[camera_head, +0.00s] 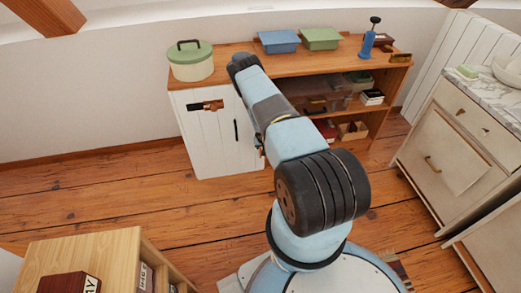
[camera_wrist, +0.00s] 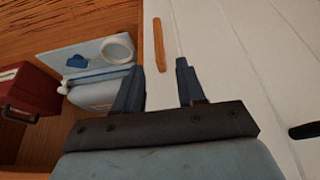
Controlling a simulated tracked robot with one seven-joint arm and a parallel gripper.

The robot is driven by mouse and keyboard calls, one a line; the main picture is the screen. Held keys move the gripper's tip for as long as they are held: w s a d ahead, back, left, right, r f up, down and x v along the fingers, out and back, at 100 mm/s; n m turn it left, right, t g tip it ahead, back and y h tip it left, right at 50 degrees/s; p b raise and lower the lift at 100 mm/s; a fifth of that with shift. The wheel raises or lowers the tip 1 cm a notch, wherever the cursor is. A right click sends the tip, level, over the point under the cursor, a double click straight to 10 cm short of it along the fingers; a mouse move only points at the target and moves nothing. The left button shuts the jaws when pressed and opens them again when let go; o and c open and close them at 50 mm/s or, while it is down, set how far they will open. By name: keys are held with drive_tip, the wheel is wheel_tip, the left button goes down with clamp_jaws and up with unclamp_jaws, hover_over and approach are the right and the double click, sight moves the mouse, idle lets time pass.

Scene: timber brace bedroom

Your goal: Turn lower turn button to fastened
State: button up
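A slim wooden turn button (camera_wrist: 159,45) sits on a white strip of the cabinet front in the wrist view. It lies roughly parallel to the dark seam beside the white door (camera_wrist: 235,70) and does not cross that seam. My gripper (camera_wrist: 160,65) is open and empty, with one dark blue fingertip on each side of the button's line. The button appears just beyond the fingertips; I cannot tell whether they touch it. In the head view my arm hides most of the gripper and this button. The white door (camera_head: 211,145) appears closed there, with a dark handle (camera_head: 236,130).
Open shelves beside the door hold a red case (camera_wrist: 28,98), a blue-white container (camera_wrist: 98,92) and other items. A green-lidded pot (camera_head: 191,62), blue tray (camera_head: 279,41) and green tray (camera_head: 320,39) stand on the cabinet top. Wooden floor (camera_head: 120,190) in front is clear.

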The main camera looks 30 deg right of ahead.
drive_tip(key=shift+x, duration=2.5)
drive_tip(key=shift+c, duration=0.3)
clamp_jaws()
